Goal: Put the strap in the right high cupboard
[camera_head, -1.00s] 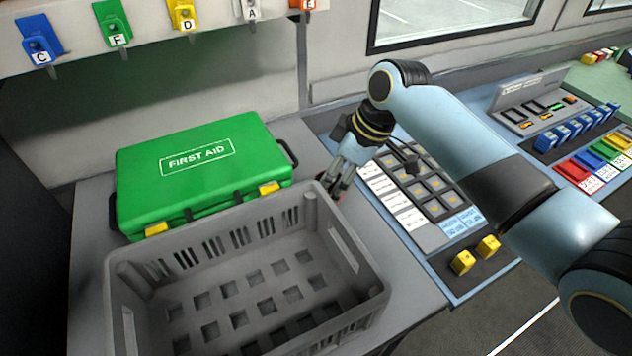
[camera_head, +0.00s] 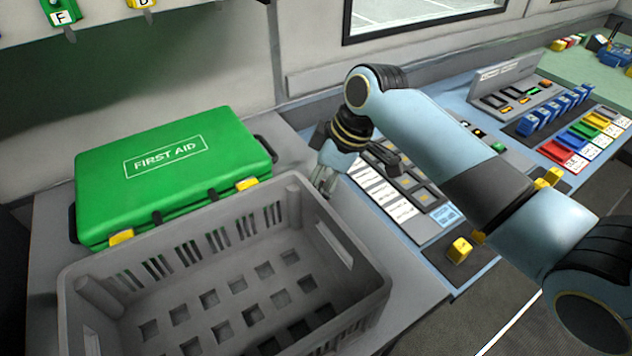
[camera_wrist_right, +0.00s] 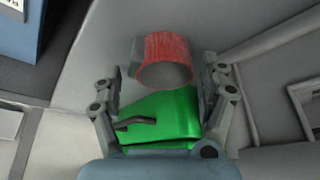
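A red roll with a grey end piece (camera_wrist_right: 168,62), which may be the strap, shows in the right wrist view. My right gripper (camera_wrist_right: 160,82) is open, with one finger on each side of the roll and a gap to both. In the head view my right gripper (camera_head: 326,180) points down by the right back corner of the grey crate, over the counter; the roll cannot be made out there. My left gripper is not in view. No cupboard can be made out.
The grey crate (camera_head: 350,292) is empty. A green first aid case (camera_head: 165,180) lies behind it. A control console with button panels (camera_head: 405,190) and yellow blocks (camera_head: 459,250) is to the right, under my right arm. Coloured hooks (camera_head: 62,12) hang at the top left.

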